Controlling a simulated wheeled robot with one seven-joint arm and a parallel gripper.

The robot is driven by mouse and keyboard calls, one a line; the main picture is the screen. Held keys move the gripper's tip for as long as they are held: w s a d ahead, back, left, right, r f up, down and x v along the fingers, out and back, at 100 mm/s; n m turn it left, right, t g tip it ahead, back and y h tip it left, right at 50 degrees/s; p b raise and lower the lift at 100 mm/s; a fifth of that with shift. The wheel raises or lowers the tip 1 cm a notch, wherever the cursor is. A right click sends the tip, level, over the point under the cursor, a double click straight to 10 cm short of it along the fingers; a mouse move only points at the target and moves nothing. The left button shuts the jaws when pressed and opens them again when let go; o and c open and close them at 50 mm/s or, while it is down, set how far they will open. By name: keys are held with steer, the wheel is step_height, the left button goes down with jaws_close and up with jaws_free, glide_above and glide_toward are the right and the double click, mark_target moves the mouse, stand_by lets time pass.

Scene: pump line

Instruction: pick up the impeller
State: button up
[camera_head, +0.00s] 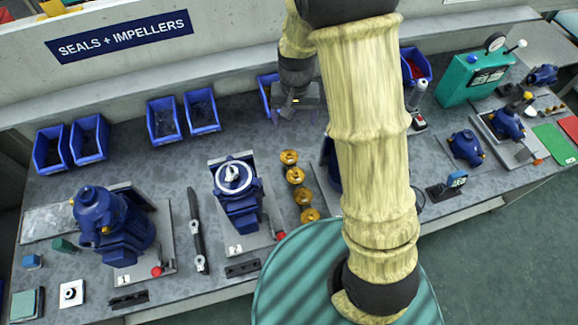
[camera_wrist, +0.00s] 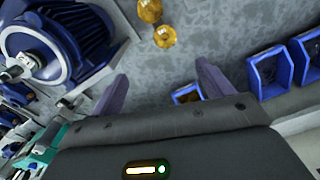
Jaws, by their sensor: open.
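Several brass-coloured impellers stand in a row on the bench, the farthest impeller (camera_head: 289,157) nearest to my gripper. The wrist view shows one impeller (camera_wrist: 165,37) whole and another (camera_wrist: 150,10) cut by the top edge. My gripper (camera_head: 295,113) hangs over the back of the bench, behind the row and apart from it. In the wrist view, my gripper (camera_wrist: 162,82) has its two fingers spread with nothing between them. Which impeller the task means cannot be told.
A blue pump (camera_head: 238,195) on plate 2 stands left of the row; another blue pump (camera_head: 110,225) is farther left. Blue bins (camera_head: 163,120) line the back, one bin (camera_head: 265,92) beside my gripper. A teal box (camera_head: 475,78) stands at right.

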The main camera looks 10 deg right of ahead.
steer(key=shift+w+a+f, duration=0.25)
steer(key=shift+f, duration=0.25)
steer(key=shift+w+a+f, duration=0.2)
steer(key=shift+a+f, duration=0.05)
steer(key=shift+f, duration=0.2)
glide_above(289, 155)
steer(key=f, duration=0.8)
steer(key=f+p, duration=0.1)
steer(key=f, duration=0.2)
steer(key=shift+s+d+f, duration=0.1)
steer(key=shift+s+f, duration=0.2)
steer(key=shift+f, duration=0.3)
steer(key=shift+w+f+p, duration=0.15)
steer(key=shift+f+p, duration=0.15)
steer(key=shift+f, duration=1)
steer(key=shift+w+f+p, duration=0.1)
steer(key=shift+f+p, duration=0.15)
steer(key=shift+f, duration=1.05)
